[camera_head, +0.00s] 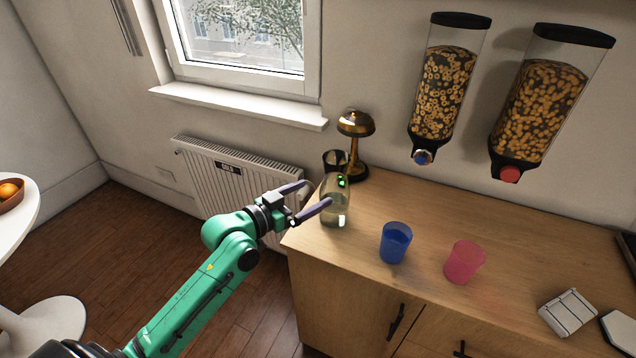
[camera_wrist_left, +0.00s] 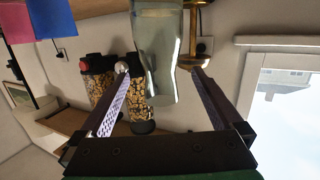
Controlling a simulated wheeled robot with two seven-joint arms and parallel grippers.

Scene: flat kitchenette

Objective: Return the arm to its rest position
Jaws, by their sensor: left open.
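My left gripper (camera_head: 314,194) reaches in on the green arm at the left front corner of the wooden counter. Its two dark fingers are spread apart. A clear glass bottle (camera_head: 336,210) stands upright on the counter just beyond the fingertips. In the left wrist view, which is turned upside down, the bottle (camera_wrist_left: 160,60) shows between the open fingers (camera_wrist_left: 161,76), and no grip on it is seen. Whether a finger touches it I cannot tell. My right gripper is not in view.
Cereal dispensers (camera_head: 440,85) hang on the wall.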

